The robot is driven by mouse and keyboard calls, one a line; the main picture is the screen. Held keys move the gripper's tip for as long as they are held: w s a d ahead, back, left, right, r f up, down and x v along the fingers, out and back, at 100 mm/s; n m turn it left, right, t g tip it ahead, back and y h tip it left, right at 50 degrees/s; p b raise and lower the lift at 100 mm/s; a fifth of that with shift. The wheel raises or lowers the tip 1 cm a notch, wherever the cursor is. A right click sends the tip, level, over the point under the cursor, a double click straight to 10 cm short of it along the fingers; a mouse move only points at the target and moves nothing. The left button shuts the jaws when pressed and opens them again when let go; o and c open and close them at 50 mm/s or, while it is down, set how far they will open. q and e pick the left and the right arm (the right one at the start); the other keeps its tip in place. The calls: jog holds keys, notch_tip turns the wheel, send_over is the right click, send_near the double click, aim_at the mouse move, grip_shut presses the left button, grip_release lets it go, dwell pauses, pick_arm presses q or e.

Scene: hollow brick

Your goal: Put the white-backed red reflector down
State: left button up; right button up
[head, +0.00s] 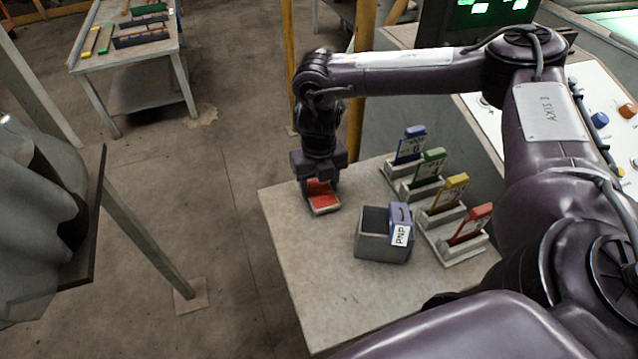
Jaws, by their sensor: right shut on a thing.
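The white-backed red reflector (322,197) is at the far left corner of the grey table (310,268), its red face up and a pale edge showing below. My right gripper (321,182) comes down over it from above and is shut on it. The reflector is at or just above the table top; I cannot tell whether it touches. The gripper hides its back part. My left gripper is not in view.
The table's front left is bare. A yellow post (361,80) rises behind.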

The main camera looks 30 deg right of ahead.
jog(key=shift+f, duration=0.35)
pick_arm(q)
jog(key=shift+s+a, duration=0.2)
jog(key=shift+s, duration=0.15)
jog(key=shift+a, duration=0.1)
pick_arm(e)
jog(key=shift+f, duration=0.1)
jog(key=o, duration=1)
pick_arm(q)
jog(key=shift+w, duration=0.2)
